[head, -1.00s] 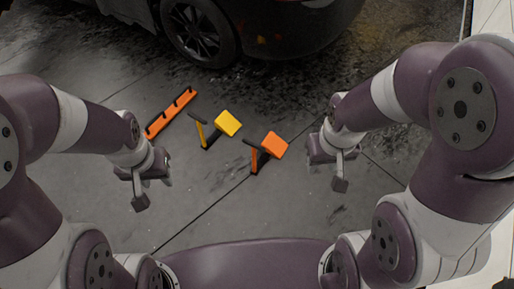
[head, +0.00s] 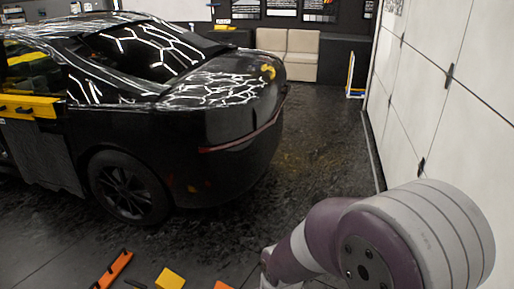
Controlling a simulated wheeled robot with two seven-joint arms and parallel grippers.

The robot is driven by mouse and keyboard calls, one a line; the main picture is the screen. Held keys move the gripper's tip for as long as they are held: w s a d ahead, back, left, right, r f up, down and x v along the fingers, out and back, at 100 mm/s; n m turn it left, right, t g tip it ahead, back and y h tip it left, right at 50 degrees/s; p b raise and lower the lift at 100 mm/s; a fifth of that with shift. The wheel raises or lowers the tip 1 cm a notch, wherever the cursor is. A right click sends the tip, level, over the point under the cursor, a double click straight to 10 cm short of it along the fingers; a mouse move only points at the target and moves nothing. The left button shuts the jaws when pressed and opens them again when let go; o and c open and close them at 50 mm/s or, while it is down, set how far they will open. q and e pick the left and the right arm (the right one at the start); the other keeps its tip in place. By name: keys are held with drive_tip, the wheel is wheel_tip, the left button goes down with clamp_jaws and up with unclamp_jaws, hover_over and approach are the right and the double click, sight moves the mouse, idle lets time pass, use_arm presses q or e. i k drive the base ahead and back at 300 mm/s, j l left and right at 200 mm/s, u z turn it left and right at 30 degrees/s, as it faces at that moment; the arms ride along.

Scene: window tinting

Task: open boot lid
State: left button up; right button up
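A black car (head: 170,120) stands on the left with its rear toward the middle of the head view. Its boot lid (head: 222,88) is shut and mirrors a bright pattern of lights. A small yellow thing (head: 268,71) shows at the lid's far rear edge; I cannot tell what it is. My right arm reaches in at the lower right, well apart from the car, and its gripper is below the picture's edge. My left arm and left gripper are out of the picture.
An orange rack (head: 113,270), a yellow tool (head: 170,278) and an orange tool (head: 222,285) lie on the floor at the bottom edge. White wall panels (head: 440,90) line the right. A beige sofa (head: 287,52) stands at the back. The floor behind the car is clear.

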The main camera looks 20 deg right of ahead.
sight(249, 75)
drive_tip(key=i+l+z, duration=0.9)
drive_tip(key=i+z, duration=0.55)
drive_tip(key=i, duration=1.7)
drive_tip(key=i+l+u, duration=0.2)
drive_tip(key=i+u, duration=0.3)
drive_tip(key=i+l+u, duration=0.5)
drive_tip(key=i, duration=0.15)
drive_tip(key=i+l+u, duration=0.5)
